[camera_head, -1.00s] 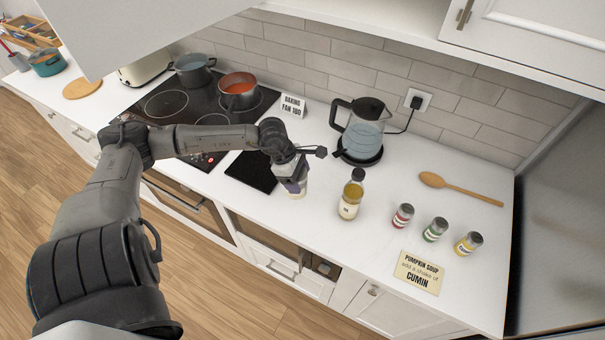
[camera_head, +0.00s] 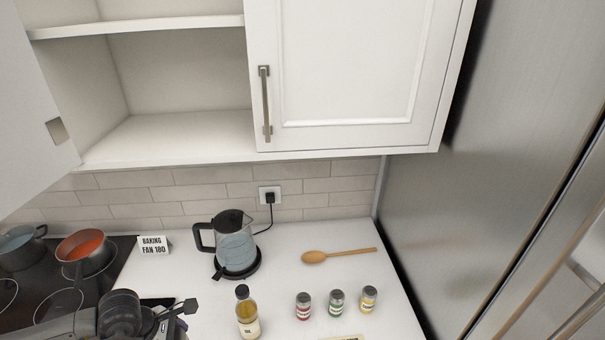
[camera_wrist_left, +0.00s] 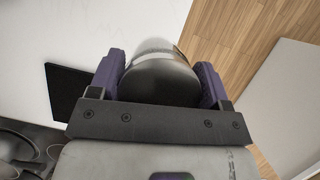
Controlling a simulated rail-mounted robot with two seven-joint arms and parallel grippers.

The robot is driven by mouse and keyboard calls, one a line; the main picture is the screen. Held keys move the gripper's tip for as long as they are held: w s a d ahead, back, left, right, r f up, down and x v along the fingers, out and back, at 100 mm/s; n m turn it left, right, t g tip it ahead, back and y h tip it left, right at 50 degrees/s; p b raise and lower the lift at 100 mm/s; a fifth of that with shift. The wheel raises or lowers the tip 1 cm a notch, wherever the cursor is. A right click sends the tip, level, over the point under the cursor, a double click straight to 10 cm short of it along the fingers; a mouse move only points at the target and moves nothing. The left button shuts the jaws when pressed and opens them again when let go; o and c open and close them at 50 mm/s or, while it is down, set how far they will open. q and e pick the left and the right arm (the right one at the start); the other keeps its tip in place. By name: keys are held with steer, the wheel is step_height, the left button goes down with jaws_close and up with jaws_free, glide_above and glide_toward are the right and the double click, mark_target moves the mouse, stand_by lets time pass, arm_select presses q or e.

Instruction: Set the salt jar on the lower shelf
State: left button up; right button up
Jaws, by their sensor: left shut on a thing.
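The salt jar (camera_wrist_left: 158,75) sits between the purple fingers of my left gripper (camera_wrist_left: 161,64) in the left wrist view; its dark round lid faces the camera, and a pale part shows beyond. In the head view my left gripper (camera_head: 172,325) is at the bottom edge, low over the counter left of the oil bottle. The jar is not clearly visible there, and I cannot tell if it touches the counter. The lower shelf (camera_head: 185,135) is the empty cabinet floor, above and behind the gripper. My right gripper is not in view.
The upper shelf (camera_head: 150,27) is above. An open door (camera_head: 30,120) stands left; a closed door (camera_head: 350,65) covers the right.

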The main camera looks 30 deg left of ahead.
arm_select(q)
steer(key=w+d+r+m+g+h, duration=0.1)
steer(key=w+d+r+m+g, duration=0.2)
steer(key=d+m, duration=0.35)
steer(key=w+d+r+m+g, duration=0.2)
steer(key=w+d+r+m, duration=0.15)
steer(key=d+m, duration=0.35)
steer(key=d+r+m+g+y+p, duration=0.1)
steer(key=d+r+m+p, duration=0.1)
steer(key=r+m+p, duration=0.2)
steer(key=s+d+r+m+g+y+p, duration=0.1)
steer(key=d+r+m+p, duration=0.2)
steer(key=r+p, duration=0.5)
steer(key=d+r+m+y+p, duration=0.1)
steer(key=r+m+p, duration=0.4)
steer(key=r, duration=0.6)
steer(key=shift+s+d+r+g+y+p, duration=0.15)
steer(key=shift+d+r+g+y+p, duration=0.25)
steer(key=shift+d+p, duration=0.3)
steer(key=shift+f+m, duration=0.1)
steer(key=shift+m, duration=0.15)
